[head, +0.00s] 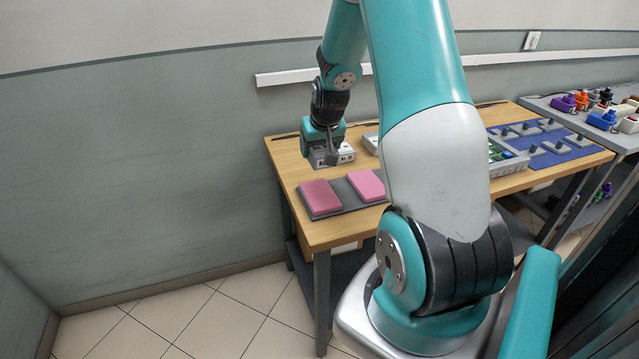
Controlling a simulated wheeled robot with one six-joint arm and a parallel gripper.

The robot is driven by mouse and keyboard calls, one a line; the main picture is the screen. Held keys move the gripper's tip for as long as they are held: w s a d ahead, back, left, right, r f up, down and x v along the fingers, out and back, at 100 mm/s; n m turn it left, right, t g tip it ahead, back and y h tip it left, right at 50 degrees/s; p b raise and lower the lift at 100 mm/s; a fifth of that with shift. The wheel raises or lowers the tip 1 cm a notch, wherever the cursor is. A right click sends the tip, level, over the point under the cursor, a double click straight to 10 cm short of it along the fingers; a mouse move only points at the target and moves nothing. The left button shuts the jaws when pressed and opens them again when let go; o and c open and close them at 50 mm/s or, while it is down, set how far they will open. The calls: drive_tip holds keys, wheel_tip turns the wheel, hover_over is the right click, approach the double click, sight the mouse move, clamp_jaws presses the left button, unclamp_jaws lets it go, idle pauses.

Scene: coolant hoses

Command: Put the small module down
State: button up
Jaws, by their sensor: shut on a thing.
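My gripper (331,155) is at the far left part of the wooden table, pointing down. It is shut on the small module (346,154), a light grey block with dark openings on its face. The module is at or just above the tabletop; I cannot tell whether it touches the wood. The fingers and wrist hide part of it.
A dark tray (343,194) with two pink pads lies in front of the gripper. Another light grey block (371,140) is partly hidden behind my arm. To the right are a grey bin (512,163) with green boards and a blue mat (560,155) with several grey fittings.

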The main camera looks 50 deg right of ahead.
sight(318, 190)
wheel_tip(318, 190, down, 11)
drive_tip(key=shift+f+p, duration=0.2)
drive_tip(key=shift+p, duration=0.25)
drive_tip(key=shift+f, duration=0.2)
drive_tip(key=o, duration=1.2)
drive_tip(key=shift+r, duration=0.15)
